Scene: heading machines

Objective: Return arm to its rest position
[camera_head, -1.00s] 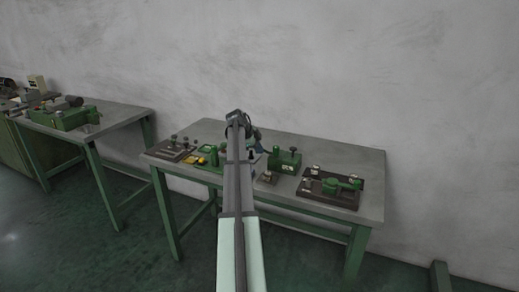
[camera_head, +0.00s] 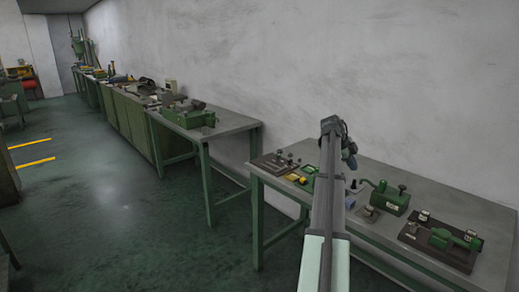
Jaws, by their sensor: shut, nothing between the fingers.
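My arm (camera_head: 323,205) reaches up from the bottom of the head view, out over the grey-topped table (camera_head: 375,176) on the right. My gripper (camera_head: 350,160) hangs at the far end of the arm, partly hidden behind the arm links. It is small and dark in this view. It is shut and empty. The arm hides part of the table top and some of what stands there.
The table holds a dark plate with knobs (camera_head: 273,163), a green box device (camera_head: 388,197) and a green device on a dark base (camera_head: 441,240). Another bench (camera_head: 229,121) carries a green machine (camera_head: 190,117). Open green floor (camera_head: 110,210) lies left. A grey wall stands behind.

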